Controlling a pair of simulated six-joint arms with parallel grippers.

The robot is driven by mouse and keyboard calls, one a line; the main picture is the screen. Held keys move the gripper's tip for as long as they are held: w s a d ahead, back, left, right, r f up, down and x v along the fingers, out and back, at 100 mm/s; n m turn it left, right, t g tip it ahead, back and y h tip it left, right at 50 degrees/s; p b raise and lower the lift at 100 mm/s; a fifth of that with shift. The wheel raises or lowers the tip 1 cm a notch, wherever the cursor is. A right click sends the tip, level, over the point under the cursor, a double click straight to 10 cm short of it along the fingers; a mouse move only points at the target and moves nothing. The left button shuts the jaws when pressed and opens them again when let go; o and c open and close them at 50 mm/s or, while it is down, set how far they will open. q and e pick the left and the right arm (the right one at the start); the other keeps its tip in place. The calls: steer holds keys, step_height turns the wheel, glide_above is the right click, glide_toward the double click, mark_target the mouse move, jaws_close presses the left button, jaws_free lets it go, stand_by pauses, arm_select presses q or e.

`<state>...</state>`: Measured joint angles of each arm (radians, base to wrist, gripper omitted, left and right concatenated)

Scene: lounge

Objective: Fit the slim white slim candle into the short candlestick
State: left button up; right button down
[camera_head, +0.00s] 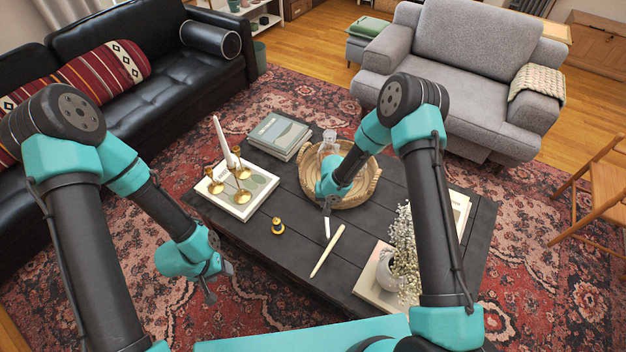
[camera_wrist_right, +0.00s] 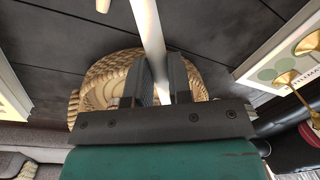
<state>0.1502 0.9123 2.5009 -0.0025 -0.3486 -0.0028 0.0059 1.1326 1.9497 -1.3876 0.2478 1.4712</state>
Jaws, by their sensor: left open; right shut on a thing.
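A slim white candle (camera_head: 327,227) hangs roughly upright from my right gripper (camera_head: 327,207), which is shut on it above the table. In the right wrist view the candle (camera_wrist_right: 150,30) runs between the fingers (camera_wrist_right: 161,80). Several brass candlesticks of differing heights stand on a white tray (camera_head: 238,210) at the table's left. A low one (camera_head: 215,186) at the left has an empty top; another holds a white candle (camera_head: 222,140). In the wrist view brass candlestick tops (camera_wrist_right: 287,77) show at the right. My left gripper (camera_head: 219,282) is open and empty by the table's front left edge.
A cream candle (camera_head: 327,251) lies on the dark table (camera_head: 290,262). A small brass piece (camera_head: 277,227) stands left of it. A woven basket (camera_head: 372,185), stacked books (camera_head: 279,135) and a flower vase (camera_head: 388,268) stand around. Bare tabletop lies between tray and basket.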

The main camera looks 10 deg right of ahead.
steer(key=w+d+r+n, duration=0.1)
steer(key=d+r, duration=0.6)
steer(key=shift+w+d, duration=0.15)
steer(key=shift+w, duration=0.05)
